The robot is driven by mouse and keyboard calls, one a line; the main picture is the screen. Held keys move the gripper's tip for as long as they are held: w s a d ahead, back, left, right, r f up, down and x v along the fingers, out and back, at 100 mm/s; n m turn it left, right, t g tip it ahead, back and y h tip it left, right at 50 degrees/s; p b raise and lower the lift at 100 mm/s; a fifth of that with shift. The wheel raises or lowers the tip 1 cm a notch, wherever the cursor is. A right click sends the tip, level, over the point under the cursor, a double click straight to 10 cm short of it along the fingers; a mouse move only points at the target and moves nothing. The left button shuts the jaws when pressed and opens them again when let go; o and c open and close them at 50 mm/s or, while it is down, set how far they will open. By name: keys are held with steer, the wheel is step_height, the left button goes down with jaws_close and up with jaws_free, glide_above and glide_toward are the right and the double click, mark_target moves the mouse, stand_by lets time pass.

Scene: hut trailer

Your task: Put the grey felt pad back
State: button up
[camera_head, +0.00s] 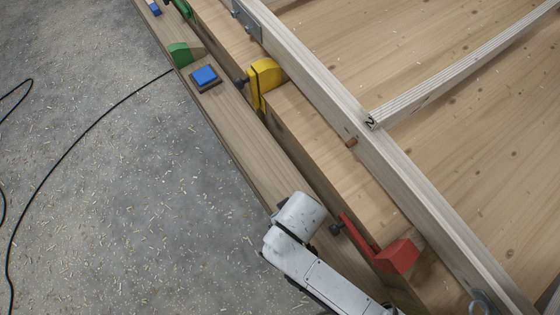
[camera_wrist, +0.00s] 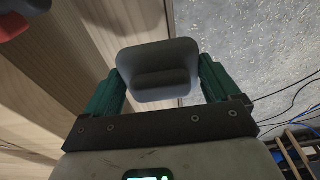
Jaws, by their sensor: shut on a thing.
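My gripper (camera_wrist: 160,76) shows in the wrist view with its green fingers on both sides of a dark grey piece, which I take for the grey felt pad (camera_wrist: 155,55). The pad has rounded corners and a raised bar across its near face. The fingers are shut on it. Beyond it are wooden boards on the left and the grey floor on the right. I cannot tell how far it is from the boards. In the head view only my white arm shows; the gripper and pad are hidden.
A long wooden ledge (camera_head: 248,130) runs beside the frame. A blue block on a dark base (camera_head: 205,76), a green piece (camera_head: 180,54), a yellow clamp (camera_head: 264,80) and a red clamp (camera_head: 396,256) stand along it. A black cable (camera_head: 75,144) lies on the chip-strewn floor.

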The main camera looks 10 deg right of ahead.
steer(key=w+f, duration=0.3)
steer(key=w, duration=0.3)
steer(key=b, duration=0.2)
glide_above(280, 191)
steer(key=s, duration=0.1)
step_height(280, 191, down, 5)
steer(key=shift+d+r, duration=0.1)
steer(key=shift+w+f, duration=0.2)
steer(key=shift+f, duration=0.15)
steer(key=shift+w+f, duration=0.1)
steer(key=shift+f, duration=1.45)
steer(key=shift+f+b, duration=0.2)
steer(key=shift+b, duration=0.15)
steer(key=o, duration=0.7)
steer(key=shift+c, duration=0.2)
steer(key=shift+r, duration=0.1)
